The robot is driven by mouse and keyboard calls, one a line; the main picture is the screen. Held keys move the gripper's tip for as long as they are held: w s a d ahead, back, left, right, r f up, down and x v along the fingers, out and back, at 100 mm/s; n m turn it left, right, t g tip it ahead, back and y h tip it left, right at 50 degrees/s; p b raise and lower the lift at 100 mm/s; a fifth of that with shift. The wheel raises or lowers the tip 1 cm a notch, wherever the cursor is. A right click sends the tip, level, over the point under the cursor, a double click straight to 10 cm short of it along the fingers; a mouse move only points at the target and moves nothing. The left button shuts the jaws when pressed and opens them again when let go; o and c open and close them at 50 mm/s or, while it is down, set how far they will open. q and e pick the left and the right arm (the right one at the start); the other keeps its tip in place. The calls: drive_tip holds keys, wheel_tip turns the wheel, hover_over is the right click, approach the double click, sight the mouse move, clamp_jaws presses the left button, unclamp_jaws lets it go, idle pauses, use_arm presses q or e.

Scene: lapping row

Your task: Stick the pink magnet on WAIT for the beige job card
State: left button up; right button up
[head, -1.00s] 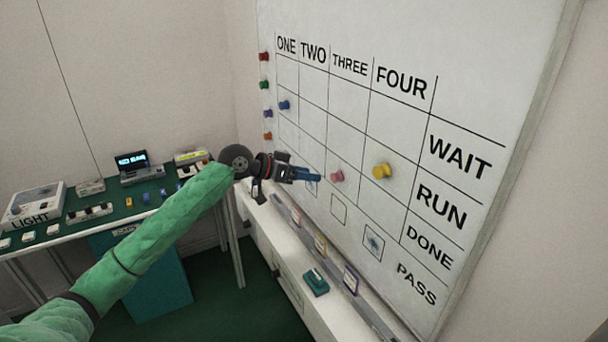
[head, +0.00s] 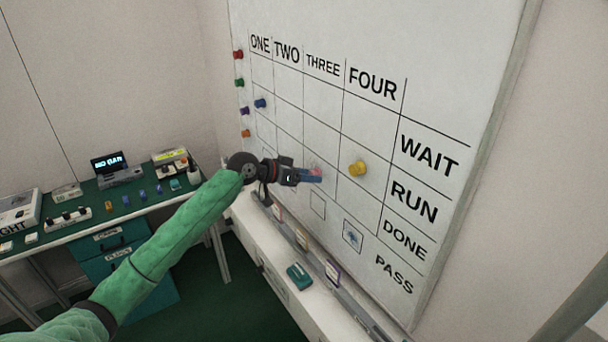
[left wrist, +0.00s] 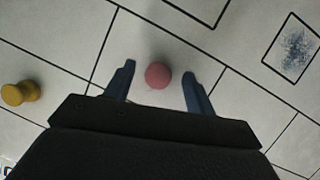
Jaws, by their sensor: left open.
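The pink magnet (head: 316,171) is on the whiteboard (head: 480,60) under THREE, partly hidden behind my left gripper (head: 318,177) in the head view. In the left wrist view the pink magnet (left wrist: 158,75) shows as a round knob between the two blue fingers of my left gripper (left wrist: 158,82). The fingers are open, with a gap on each side of the magnet. The word WAIT (head: 429,155) is the top row label at the right of the grid. Cards stand on the ledge below the board, but I cannot tell which is beige. My right gripper is not in view.
A yellow magnet (head: 357,168) sits right of the pink one, under FOUR. A blue magnet (head: 260,103) is under ONE. Several magnets line the board's left edge. A teal block (head: 299,276) lies on the ledge. A green bench (head: 128,205) with devices stands at the left.

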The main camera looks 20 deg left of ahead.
use_arm(q)
drive_tip(key=c, duration=1)
drive_tip(key=shift+s+a, duration=0.9)
drive_tip(key=shift+s, duration=0.3)
drive_tip(key=shift+c, duration=0.2)
drive_tip(key=s+a+b, duration=0.1)
drive_tip(key=s+a, duration=0.2)
drive_tip(key=s, duration=0.1)
drive_tip(key=shift+s+a, duration=0.35)
drive_tip(key=shift+s, duration=0.05)
idle(0.5)
